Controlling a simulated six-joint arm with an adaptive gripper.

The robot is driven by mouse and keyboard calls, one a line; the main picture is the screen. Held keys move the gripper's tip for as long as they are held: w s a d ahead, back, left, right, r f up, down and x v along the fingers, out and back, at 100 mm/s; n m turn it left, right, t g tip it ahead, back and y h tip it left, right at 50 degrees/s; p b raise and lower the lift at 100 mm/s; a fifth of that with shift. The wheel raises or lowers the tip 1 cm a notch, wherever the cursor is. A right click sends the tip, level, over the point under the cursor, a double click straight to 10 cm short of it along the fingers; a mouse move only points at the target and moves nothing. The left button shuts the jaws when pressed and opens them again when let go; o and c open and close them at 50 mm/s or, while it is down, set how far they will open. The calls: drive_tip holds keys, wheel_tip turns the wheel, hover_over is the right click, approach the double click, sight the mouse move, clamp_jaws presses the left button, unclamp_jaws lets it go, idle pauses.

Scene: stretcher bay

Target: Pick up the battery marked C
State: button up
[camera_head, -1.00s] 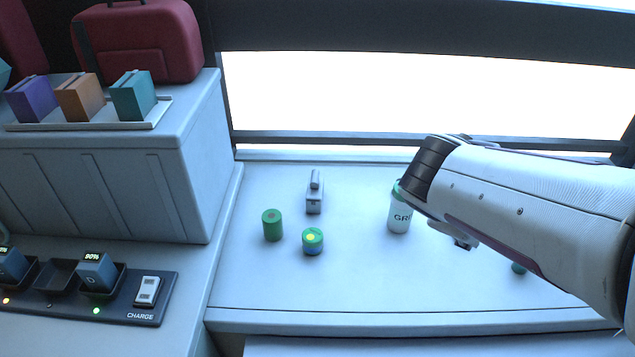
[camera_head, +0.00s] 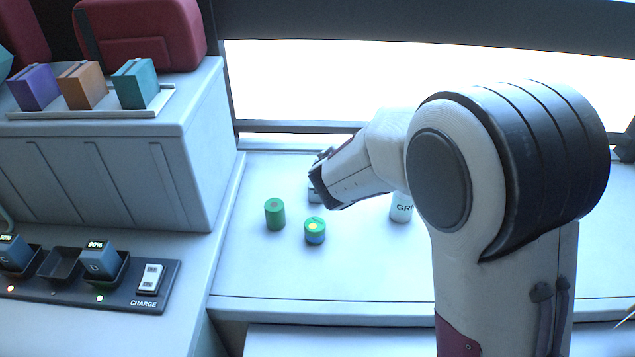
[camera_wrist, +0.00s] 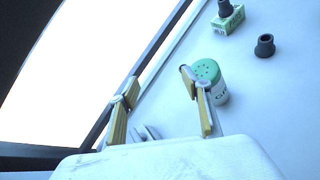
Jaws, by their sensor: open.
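Two blue-grey batteries sit in the dark charger (camera_head: 60,300) at the lower left of the head view. The right battery (camera_head: 100,265) has a lit percentage display and a letter that I cannot read surely. The left battery (camera_head: 14,254) is partly cut off by the picture edge, and its letter is not legible. My gripper (camera_wrist: 158,80) is open and empty in the wrist view, its two yellow-padded fingers apart. In the head view my wrist hides most of it, above the back of the counter, well right of the charger. No battery shows in the wrist view.
A green cylinder (camera_head: 275,214) and a green-blue short cylinder (camera_head: 315,231) stand on the counter. A white, green-lidded canister (camera_wrist: 220,94) is near my fingers. A green box (camera_wrist: 227,20) and black cup (camera_wrist: 264,46) lie beyond. A switch (camera_head: 150,279) adjoins the charger's slots.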

drive_tip(key=w+a+f+n+y, duration=0.1)
drive_tip(key=a+f+n, duration=0.1)
drive_tip(key=a+f, duration=0.1)
drive_tip(key=w+a+f+n+t+y, duration=0.1)
drive_tip(key=w+a+f+n, duration=0.1)
drive_tip(key=a, duration=0.3)
drive_tip(key=w+a+f+n+y, duration=0.2)
drive_tip(key=a+f+n, duration=0.2)
drive_tip(key=a, duration=0.1)
drive_tip(key=shift+w+a+f, duration=0.1)
drive_tip(key=shift+f, duration=0.1)
drive_tip(key=f, duration=0.1)
drive_tip(key=a+f+n, duration=0.1)
drive_tip(key=f+n+y, duration=0.1)
drive_tip(key=shift+w+a+f+t, duration=0.3)
drive_tip(key=shift+w+a+f, duration=0.05)
drive_tip(key=shift+w+f, duration=0.05)
drive_tip(key=shift+x, duration=1.35)
drive_tip(key=shift+x, duration=2.6)
drive_tip(key=shift+r, duration=0.15)
clamp_jaws()
